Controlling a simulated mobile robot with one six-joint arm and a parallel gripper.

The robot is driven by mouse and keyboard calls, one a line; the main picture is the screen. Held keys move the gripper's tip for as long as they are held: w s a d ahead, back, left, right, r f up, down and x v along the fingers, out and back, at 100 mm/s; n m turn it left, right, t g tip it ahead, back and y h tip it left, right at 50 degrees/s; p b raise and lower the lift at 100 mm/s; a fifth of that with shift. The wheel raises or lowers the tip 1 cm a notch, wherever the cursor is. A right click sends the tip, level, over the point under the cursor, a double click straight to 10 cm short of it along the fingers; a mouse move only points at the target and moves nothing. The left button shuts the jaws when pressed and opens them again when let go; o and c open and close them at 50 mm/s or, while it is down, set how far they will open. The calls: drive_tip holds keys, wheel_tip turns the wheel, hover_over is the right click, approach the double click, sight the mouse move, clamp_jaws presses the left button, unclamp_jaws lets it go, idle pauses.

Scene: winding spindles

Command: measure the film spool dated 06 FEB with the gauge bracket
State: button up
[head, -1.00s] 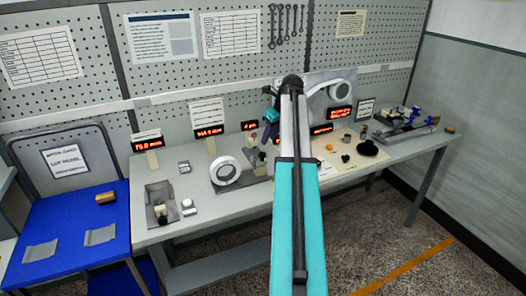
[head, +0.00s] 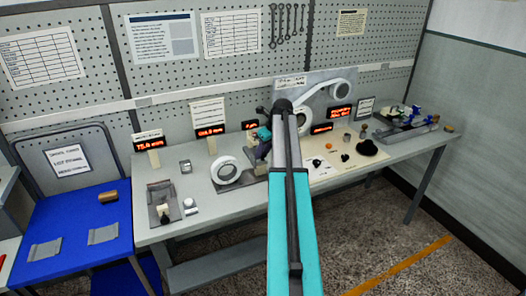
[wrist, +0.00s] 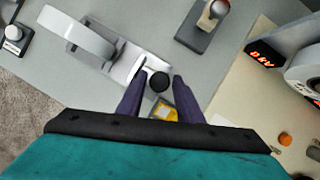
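My gripper (wrist: 158,78) points down at the bench in the wrist view, its two dark purple fingers apart. A black round knob (wrist: 159,82) on a pale metal plate (wrist: 128,68) shows between the fingertips. A small yellow-and-grey piece (wrist: 163,109) shows between the fingers nearer the palm; I cannot tell whether it touches them. A white roll (head: 226,170) stands on edge at the left end of that plate; it also shows in the wrist view (wrist: 78,32). In the head view my gripper (head: 257,152) is small and partly hidden by my arm. No 06 FEB date is legible, and I cannot identify the gauge bracket.
A grey block with a knob (head: 163,208) stands on the bench's left end. Red displays (head: 210,132) line the back. A white reel (head: 341,89) is on an upright panel. Small parts lie on a beige mat (head: 325,177).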

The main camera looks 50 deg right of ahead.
drive_tip(key=shift+f, duration=0.1)
drive_tip(key=shift+c, duration=0.4)
clamp_jaws()
drive_tip(key=a, duration=0.1)
drive_tip(key=w+a, duration=0.1)
drive_tip(key=a, duration=0.1)
drive_tip(key=w+a, duration=0.1)
drive_tip(key=a, duration=0.1)
drive_tip(key=shift+w+a+p, duration=0.1)
drive_tip(key=shift+a+p, duration=0.05)
drive_tip(key=shift+p, duration=0.15)
drive_tip(key=shift+o, duration=0.4)
unclamp_jaws()
drive_tip(key=b+v, duration=0.3)
drive_tip(key=v, duration=1.1)
